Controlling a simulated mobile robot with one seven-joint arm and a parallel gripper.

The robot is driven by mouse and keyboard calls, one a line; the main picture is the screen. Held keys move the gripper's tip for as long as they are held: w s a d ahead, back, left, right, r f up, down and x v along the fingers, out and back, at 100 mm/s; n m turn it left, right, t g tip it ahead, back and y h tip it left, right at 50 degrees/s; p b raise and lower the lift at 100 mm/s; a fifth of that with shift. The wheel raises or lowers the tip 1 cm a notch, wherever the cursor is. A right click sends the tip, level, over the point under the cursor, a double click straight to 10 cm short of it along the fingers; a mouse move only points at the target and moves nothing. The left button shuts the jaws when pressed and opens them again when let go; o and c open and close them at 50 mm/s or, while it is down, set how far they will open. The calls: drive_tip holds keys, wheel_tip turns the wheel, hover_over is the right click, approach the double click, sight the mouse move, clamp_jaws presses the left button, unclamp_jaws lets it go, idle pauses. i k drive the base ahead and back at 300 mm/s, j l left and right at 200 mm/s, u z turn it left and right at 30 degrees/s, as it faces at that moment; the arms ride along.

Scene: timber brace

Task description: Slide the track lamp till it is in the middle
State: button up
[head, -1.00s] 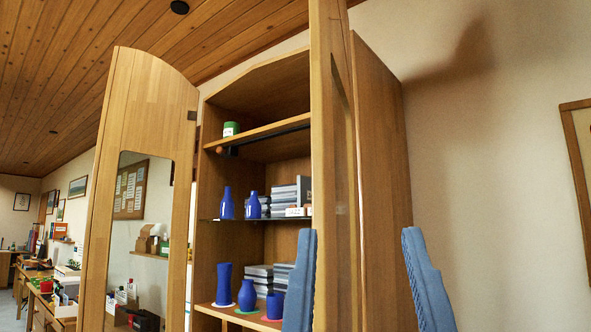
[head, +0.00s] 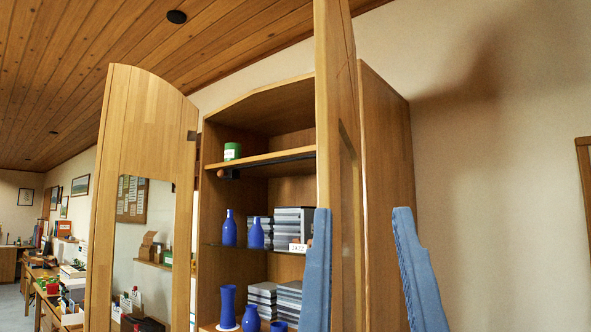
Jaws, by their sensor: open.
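The track lamp is a small dark lamp (head: 230,174) with an orange-brown knob (head: 221,173) at its left. It hangs under the upper shelf of an open wooden cabinet, at the left end of a dark track (head: 285,160). The track's right end is hidden behind the cabinet's right door. My gripper (head: 362,212) shows as two blue fingers, wide apart and empty. It is to the right of the lamp and lower in the picture, with the right door's edge showing between the fingers.
The right door (head: 338,100) stands open between my gripper and the cabinet interior. The left door (head: 150,110) is swung out. A green tin (head: 232,151) stands on the upper shelf (head: 265,158). Blue bottles (head: 230,229) and stacked cases (head: 292,225) fill the lower shelves.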

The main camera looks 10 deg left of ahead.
sight(229, 175)
drive_tip(key=i+j, duration=0.1)
drive_tip(key=j, duration=0.3)
drive_tip(key=i+j, duration=0.1)
drive_tip(key=j, duration=0.3)
drive_tip(key=i+j, duration=0.15)
drive_tip(key=j, duration=0.25)
drive_tip(key=i+j, duration=0.1)
drive_tip(key=j, duration=0.35)
